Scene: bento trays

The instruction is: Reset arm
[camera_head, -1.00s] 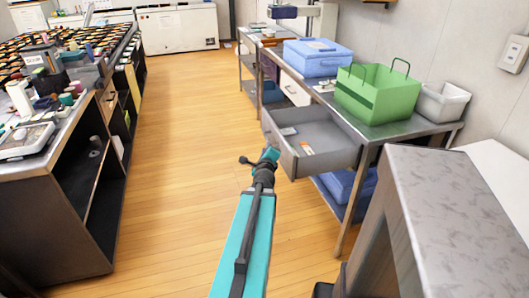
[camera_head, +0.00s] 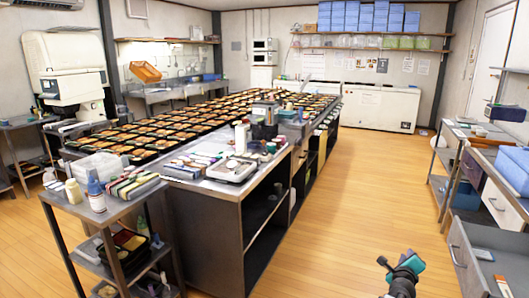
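My gripper (camera_head: 404,268) shows at the bottom right edge of the view, dark with a teal part at its end. Most of my arm is cut off by the lower frame edge. The gripper is over the wooden floor, left of the open grey drawer (camera_head: 486,256), with a visible gap between them. I see nothing held in it. It is too small to tell whether its fingers are open or shut.
A long counter with bento trays (camera_head: 160,135) fills the middle. A small cart (camera_head: 75,212) stands at the front left. The right-hand bench carries a blue box (camera_head: 514,165). White chest freezers (camera_head: 380,108) stand at the back. The floor aisle (camera_head: 345,185) is clear.

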